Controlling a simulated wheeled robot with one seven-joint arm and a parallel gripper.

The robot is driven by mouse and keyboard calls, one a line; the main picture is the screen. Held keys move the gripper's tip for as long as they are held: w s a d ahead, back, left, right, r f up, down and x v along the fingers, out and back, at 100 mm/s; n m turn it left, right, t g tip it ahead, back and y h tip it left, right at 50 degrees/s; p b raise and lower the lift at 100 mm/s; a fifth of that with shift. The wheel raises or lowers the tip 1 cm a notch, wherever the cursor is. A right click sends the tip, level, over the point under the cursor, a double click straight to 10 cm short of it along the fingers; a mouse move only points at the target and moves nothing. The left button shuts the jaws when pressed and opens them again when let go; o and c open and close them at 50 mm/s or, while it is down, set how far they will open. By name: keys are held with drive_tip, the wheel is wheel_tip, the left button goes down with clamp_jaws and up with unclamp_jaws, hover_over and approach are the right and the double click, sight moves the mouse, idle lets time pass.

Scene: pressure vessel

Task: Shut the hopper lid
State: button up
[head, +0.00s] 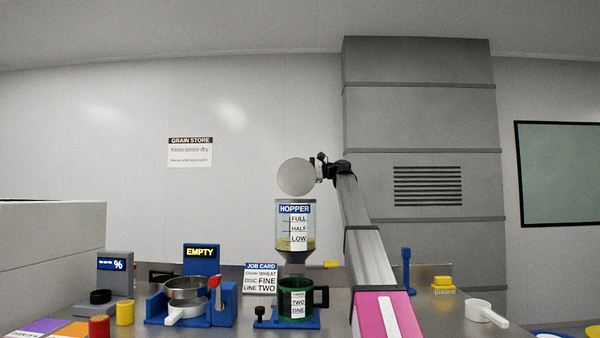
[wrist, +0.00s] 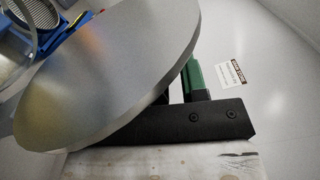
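The hopper (head: 296,228) stands in the middle of the bench, a clear-sided vessel with FULL, HALF and LOW marks and grain near the LOW mark. Its round grey lid (head: 296,177) stands raised above the rim, its flat face towards the head camera. My gripper (head: 319,169) is at the lid's right edge, small and dark in the head view. In the wrist view the lid (wrist: 110,70) fills the left and middle, close in front of a black bar and a green finger (wrist: 202,78). The lid hides the rest of the fingers, so contact and finger gap are unclear.
Below the hopper is a green cup (head: 280,300) in a blue stand. Left are a metal pan (head: 185,288) in a blue cradle, an EMPTY display (head: 201,259) and a job card (head: 260,279). A white scoop (head: 482,311) lies right. Air left of the lid is clear.

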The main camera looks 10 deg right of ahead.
sight(299, 165)
clamp_jaws()
drive_tip(key=shift+s+a+r+n, duration=0.15)
drive_tip(key=shift+s+r+n, duration=0.2)
drive_tip(key=shift+s+n, duration=0.3)
drive_tip(key=s+n, duration=0.2)
drive_tip(key=s+a+n, duration=0.1)
drive_tip(key=s+n, duration=0.1)
drive_tip(key=s, duration=0.1)
drive_tip(key=s+n, duration=0.2)
drive_tip(key=n, duration=0.1)
drive_tip(key=shift+s+a+r, duration=0.2)
drive_tip(key=shift+s+a, duration=0.05)
drive_tip(key=s+a+f+n, duration=0.1)
drive_tip(key=s+f+n, duration=0.7)
drive_tip(key=n, duration=0.3)
drive_tip(key=shift+s+a, duration=0.3)
drive_tip(key=shift+a, duration=0.05)
